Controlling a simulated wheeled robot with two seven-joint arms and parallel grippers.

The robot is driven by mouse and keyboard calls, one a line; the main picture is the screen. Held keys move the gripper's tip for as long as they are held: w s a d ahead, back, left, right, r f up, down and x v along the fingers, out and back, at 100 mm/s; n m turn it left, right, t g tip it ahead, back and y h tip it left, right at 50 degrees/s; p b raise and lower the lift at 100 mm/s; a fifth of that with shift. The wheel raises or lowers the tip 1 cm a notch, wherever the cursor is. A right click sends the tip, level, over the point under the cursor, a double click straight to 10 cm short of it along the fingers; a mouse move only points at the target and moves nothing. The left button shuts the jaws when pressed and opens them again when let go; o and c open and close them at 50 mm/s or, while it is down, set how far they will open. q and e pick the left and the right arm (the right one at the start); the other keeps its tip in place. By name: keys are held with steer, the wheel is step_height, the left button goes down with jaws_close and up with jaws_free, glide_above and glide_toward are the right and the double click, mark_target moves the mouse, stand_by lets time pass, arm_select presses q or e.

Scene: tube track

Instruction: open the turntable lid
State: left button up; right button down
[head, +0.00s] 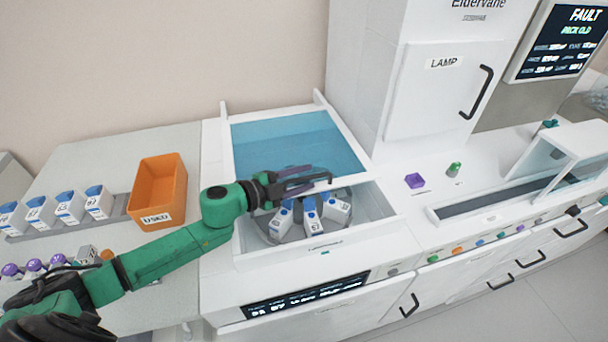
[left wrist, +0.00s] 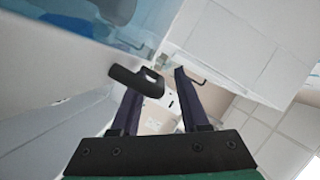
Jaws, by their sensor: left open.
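The turntable lid (head: 290,140) is a see-through blue panel in a white frame, over the rear of the white turntable housing. In front of it the turntable (head: 270,228) shows, with several white and blue bottles (head: 311,213) on it. My left gripper (head: 318,181) is open above the bottles, at the lid's front edge. In the left wrist view a black handle (left wrist: 136,82) lies across the left fingertip, and my open fingers (left wrist: 160,82) do not close on it. Contact cannot be told. My right gripper is not in view.
An orange bin (head: 157,188) and a row of white bottles (head: 70,206) stand on the left table. A white cabinet with a lamp door (head: 440,88) rises at the back right.

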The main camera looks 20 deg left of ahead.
arm_select(q)
steer(key=shift+w+d, duration=0.1)
steer(key=shift+w, duration=0.05)
jaws_close()
steer(key=shift+f, duration=0.1)
stand_by(1.3)
